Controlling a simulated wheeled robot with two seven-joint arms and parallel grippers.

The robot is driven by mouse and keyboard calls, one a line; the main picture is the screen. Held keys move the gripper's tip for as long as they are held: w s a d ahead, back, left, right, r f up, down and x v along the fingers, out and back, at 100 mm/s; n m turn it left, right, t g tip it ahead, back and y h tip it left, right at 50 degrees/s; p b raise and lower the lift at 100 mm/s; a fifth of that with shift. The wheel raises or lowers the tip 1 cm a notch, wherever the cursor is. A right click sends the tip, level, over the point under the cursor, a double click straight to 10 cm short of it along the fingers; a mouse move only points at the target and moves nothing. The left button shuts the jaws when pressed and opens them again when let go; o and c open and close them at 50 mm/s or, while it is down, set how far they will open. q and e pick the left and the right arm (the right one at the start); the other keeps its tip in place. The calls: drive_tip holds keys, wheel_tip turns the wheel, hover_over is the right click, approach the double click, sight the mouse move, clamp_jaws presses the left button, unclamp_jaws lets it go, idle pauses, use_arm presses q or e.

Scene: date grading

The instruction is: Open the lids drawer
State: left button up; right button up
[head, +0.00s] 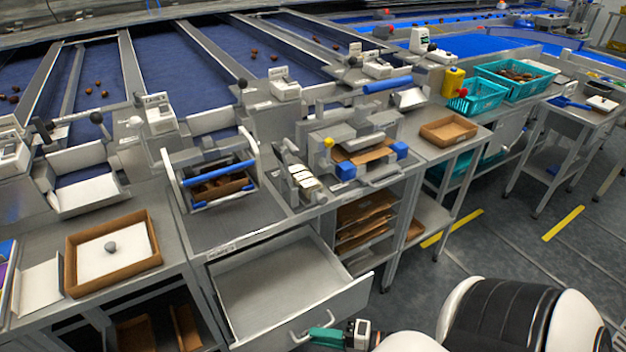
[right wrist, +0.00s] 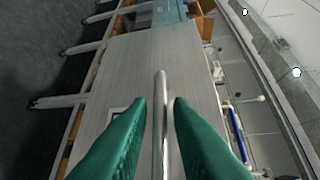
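The lids drawer (head: 345,299) stands pulled well out from under the bench in the head view. Its inside looks bare. Its bar handle (head: 309,326) is on the front panel. My right gripper (head: 322,335) is at this handle, at the bottom of the head view. In the right wrist view, the two green fingers of my right gripper (right wrist: 160,103) stand on either side of the handle bar (right wrist: 160,120). A gap shows between the bar and each fingertip, so the gripper is open around it. My left gripper is in neither view.
Above the drawer, a blue-handled carrier (head: 215,181) stands on the bench. A brown tray (head: 72,277) lies at left. Open shelves (head: 363,243) are right of the drawer. The grey floor (head: 480,245) beyond them at right has clear room.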

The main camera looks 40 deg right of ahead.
drive_tip(key=b+v, duration=0.1)
drive_tip(key=v, duration=0.8)
drive_tip(key=shift+s+d, duration=0.15)
drive_tip(key=shift+s, duration=0.05)
